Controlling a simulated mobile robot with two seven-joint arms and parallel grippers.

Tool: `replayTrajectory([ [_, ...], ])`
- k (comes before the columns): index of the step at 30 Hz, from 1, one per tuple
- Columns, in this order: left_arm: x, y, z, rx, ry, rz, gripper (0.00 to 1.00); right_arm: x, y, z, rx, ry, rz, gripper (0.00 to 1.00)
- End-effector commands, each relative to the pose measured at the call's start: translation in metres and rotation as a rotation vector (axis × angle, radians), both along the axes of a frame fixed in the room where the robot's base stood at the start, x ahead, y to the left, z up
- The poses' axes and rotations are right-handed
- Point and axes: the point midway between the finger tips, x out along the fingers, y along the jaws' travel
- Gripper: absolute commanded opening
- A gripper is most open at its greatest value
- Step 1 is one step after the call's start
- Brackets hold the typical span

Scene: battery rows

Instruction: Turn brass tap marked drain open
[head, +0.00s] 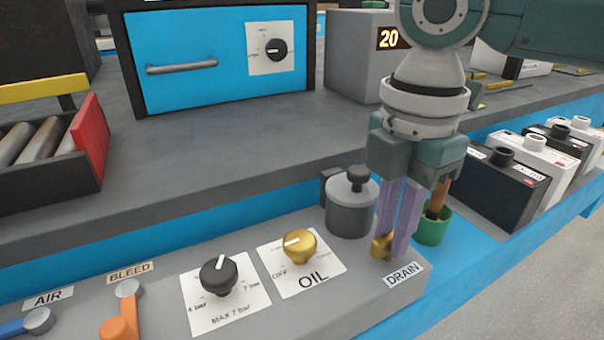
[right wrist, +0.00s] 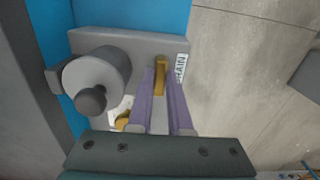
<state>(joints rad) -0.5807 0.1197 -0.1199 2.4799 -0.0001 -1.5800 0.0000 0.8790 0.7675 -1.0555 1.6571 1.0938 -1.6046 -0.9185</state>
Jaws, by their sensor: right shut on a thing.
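The brass drain tap (head: 380,247) sits at the right end of the grey panel, beside the DRAIN label (head: 403,275). My right gripper (head: 394,252) reaches down from above with its purple fingers shut on the tap. The fingers hide part of the tap in the head view. In the right wrist view, the yellow handle of the tap (right wrist: 160,75) shows between the fingertips of my right gripper (right wrist: 162,84), with the label just to its right. How far the handle is turned is hard to tell. My left gripper is not in view.
Left of the tap are a brass OIL knob (head: 300,246), a black dial (head: 217,275), an orange BLEED lever (head: 120,322) and a blue AIR lever (head: 30,322). A grey cylinder (head: 351,208) and a green cup (head: 434,227) stand close behind the fingers. Batteries (head: 503,188) line the right.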

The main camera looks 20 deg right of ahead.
Motion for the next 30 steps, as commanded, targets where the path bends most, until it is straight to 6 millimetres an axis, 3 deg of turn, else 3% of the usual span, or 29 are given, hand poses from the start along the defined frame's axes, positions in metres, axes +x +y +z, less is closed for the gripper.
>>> replayTrajectory([
  [15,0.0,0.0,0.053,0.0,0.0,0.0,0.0,-0.001,0.0,0.005,0.001,0.005,0.35,0.0],
  [30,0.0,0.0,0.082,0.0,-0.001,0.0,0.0,0.0,0.001,0.003,0.002,0.003,0.825,0.0],
])
